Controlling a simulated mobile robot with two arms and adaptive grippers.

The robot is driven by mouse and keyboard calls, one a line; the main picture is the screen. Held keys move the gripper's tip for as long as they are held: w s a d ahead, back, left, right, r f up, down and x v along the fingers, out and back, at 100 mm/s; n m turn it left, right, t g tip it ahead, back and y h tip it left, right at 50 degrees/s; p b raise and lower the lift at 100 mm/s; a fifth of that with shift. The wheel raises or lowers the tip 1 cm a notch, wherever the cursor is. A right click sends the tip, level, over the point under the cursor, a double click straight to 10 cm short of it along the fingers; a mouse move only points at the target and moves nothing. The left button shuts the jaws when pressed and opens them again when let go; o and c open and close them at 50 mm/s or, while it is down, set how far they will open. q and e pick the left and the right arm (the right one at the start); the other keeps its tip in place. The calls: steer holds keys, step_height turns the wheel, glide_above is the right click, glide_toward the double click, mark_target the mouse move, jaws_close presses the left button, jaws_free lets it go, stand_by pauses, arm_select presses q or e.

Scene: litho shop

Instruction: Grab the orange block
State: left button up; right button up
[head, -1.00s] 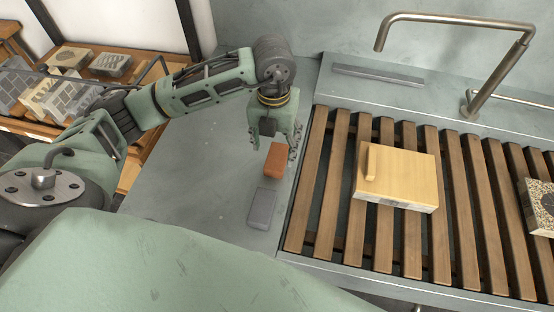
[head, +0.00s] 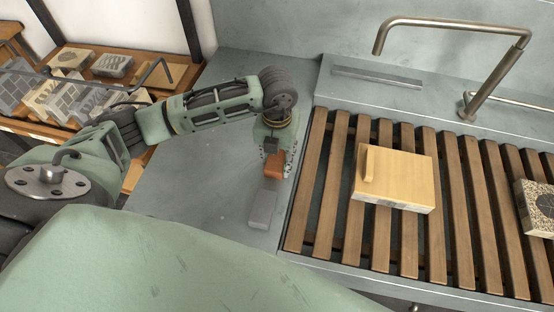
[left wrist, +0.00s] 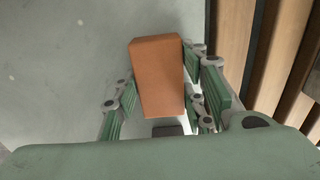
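The orange block (head: 273,166) stands on the grey worktop, just left of the slatted rack. My left gripper (head: 276,160) is lowered over it, with its fingers on either side of the block. In the left wrist view, the orange block (left wrist: 158,78) lies between the open fingers of my left gripper (left wrist: 160,92). The right finger is very close to the block; I cannot tell if it touches. A narrow gap shows at the left finger. My right gripper is not in view.
A grey block (head: 262,208) lies just in front of the orange one. The wooden slatted rack (head: 329,190) is close on the right, with a pale wooden block (head: 400,180) on it. A metal faucet (head: 490,80) stands behind. The worktop to the left is clear.

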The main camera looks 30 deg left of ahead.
arm_select(q)
steer(key=c, duration=0.7)
steer(key=shift+c, duration=0.4)
steer(key=shift+r, duration=0.15)
